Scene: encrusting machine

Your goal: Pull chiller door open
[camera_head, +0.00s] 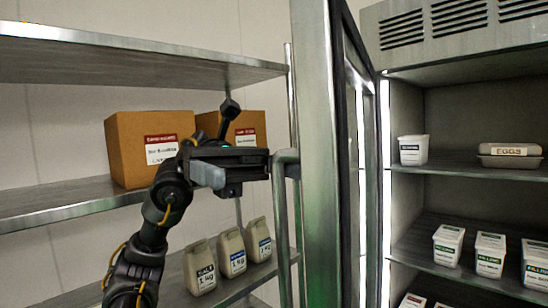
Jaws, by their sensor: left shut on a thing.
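The chiller door (322,150) stands open, seen nearly edge-on, with its hinge side toward the chiller (465,55) at right. Its vertical bar handle (281,225) is on the door's left face. My left gripper (277,163) reaches in from the left and is shut on the handle near its upper bend. The fingertips are partly hidden at the handle. The chiller's inside shows to the right of the door. My right gripper is not in the picture.
A metal shelf rack (60,198) at left holds cardboard boxes (128,140) and bags (231,252) close to my left arm. Inside the chiller are white tubs (448,244) and an egg carton (510,150). The door's lower end is out of frame.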

